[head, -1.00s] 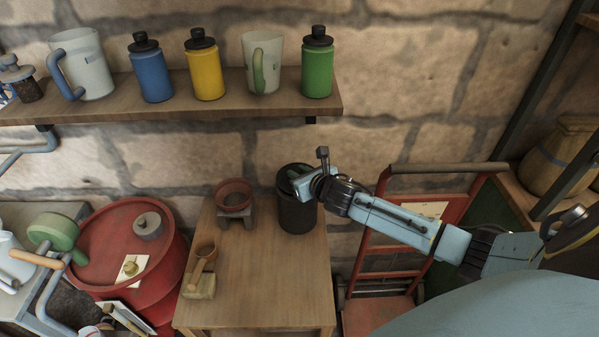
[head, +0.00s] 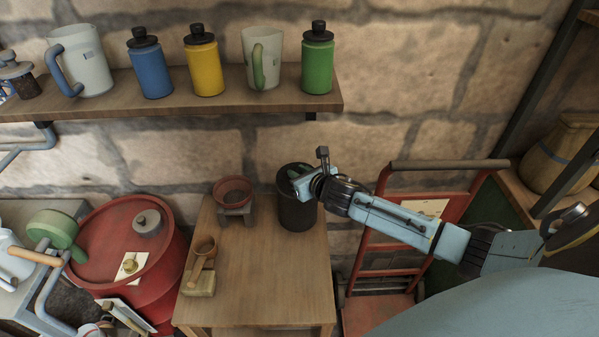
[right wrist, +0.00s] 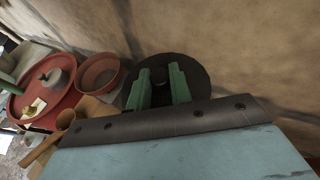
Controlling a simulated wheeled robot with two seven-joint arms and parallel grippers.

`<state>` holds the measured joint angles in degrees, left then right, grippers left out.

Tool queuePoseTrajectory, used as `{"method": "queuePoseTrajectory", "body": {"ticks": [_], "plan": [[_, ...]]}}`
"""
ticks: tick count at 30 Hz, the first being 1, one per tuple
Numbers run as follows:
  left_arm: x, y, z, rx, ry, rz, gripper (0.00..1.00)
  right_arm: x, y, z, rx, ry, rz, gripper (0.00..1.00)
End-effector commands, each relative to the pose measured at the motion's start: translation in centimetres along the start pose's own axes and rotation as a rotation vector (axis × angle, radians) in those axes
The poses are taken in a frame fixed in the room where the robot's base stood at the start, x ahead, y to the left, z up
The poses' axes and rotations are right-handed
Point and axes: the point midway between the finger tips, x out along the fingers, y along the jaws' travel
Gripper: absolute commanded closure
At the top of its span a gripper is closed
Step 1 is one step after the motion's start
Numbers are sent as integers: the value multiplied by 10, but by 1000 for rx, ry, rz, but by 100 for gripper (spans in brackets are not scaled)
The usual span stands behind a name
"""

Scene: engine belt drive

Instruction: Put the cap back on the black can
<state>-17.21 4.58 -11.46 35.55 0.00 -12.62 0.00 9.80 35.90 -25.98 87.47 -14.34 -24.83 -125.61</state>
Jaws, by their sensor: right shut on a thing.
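The black can (head: 297,212) stands upright at the back right of the small wooden table. My right gripper (head: 298,177) is over the can's top, reaching in from the right. In the right wrist view the two green fingers of my right gripper (right wrist: 159,88) are shut on the knob of a dark round cap (right wrist: 195,72). The cap is at the top of the can; I cannot tell whether it is fully seated, as the gripper covers part of it. My left gripper is not in view.
A brown bowl on a stand (head: 234,193) is left of the can. The shelf (head: 230,101) with bottles and jugs is above. A red hand truck (head: 375,285) stands right of the table (head: 270,290).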

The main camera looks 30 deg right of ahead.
Motion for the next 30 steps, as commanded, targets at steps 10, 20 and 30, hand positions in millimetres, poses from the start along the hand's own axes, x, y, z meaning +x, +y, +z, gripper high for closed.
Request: {"method": "queuePoseTrajectory", "body": {"ticks": [10, 20, 30], "plan": [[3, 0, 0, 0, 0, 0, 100, 2, 0, -5, -1, 0, 0, 76], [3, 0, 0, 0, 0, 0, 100, 2, 0, -4, 0, 0, 0, 54], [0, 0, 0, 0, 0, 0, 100, -17, -1, -4, -3, 1, 0, 54]]}}
